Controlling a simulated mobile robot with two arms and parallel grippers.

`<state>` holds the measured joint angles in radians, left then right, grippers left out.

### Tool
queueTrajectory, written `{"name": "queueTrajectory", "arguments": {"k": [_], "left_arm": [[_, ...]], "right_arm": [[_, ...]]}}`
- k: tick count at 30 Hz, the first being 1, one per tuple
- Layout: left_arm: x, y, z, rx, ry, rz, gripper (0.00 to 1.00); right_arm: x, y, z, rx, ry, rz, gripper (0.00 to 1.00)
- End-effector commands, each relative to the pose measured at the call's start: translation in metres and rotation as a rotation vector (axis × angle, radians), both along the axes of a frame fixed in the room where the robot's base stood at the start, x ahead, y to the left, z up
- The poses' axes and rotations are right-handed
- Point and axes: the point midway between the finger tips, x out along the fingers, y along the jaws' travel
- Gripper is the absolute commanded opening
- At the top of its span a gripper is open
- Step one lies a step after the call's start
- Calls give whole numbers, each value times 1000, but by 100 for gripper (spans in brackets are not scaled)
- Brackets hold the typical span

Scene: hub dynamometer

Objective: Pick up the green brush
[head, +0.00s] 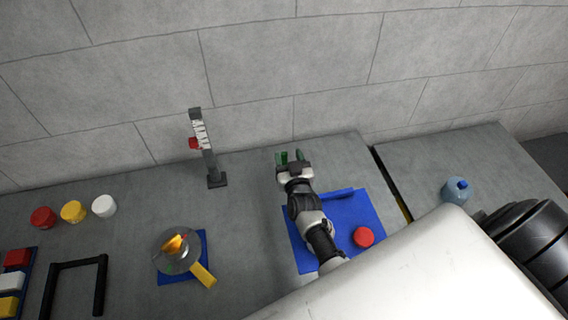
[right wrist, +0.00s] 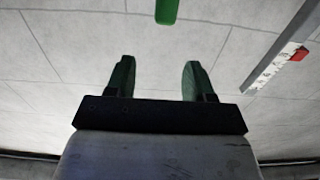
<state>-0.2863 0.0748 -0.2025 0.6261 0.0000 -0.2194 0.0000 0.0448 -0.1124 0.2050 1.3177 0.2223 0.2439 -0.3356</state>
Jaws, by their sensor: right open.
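My right gripper (head: 292,158) is over the back of the bench in the head view, just beyond the blue mat, with dark green fingers. In the right wrist view its two fingers (right wrist: 156,78) stand wide apart with nothing between them. A bright green piece, which looks like part of the green brush (right wrist: 166,10), shows at the top edge of that view, ahead of the fingers and roughly in line with the gap. It is apart from both fingers, and the rest is cut off. I cannot make out the brush in the head view. My left gripper is not in view.
The blue mat (head: 370,210) holds a red round piece (head: 363,237). A grey upright scale (head: 207,150) with a red slider stands left of the gripper. A pan (head: 177,250) and several coloured caps are farther left. A blue bottle (head: 455,190) stands right, beyond a gap.

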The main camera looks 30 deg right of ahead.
Motion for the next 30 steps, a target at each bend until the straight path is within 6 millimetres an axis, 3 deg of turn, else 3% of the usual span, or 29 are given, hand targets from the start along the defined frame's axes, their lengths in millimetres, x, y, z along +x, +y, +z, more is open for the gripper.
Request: {"name": "queueTrajectory", "arguments": {"k": [8, 13, 20, 24, 30], "left_arm": [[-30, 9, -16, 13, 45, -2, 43], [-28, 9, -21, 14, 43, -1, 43], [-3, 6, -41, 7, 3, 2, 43], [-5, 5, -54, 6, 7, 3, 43], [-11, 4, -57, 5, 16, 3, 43]], "right_arm": [[0, 0, -51, 0, 1, 1, 53], [13, -3, -48, -1, -2, 0, 53], [42, -11, -51, -1, -4, 1, 53], [63, -16, -51, 0, -2, 1, 53], [73, -19, -47, 0, 0, 1, 53]]}}
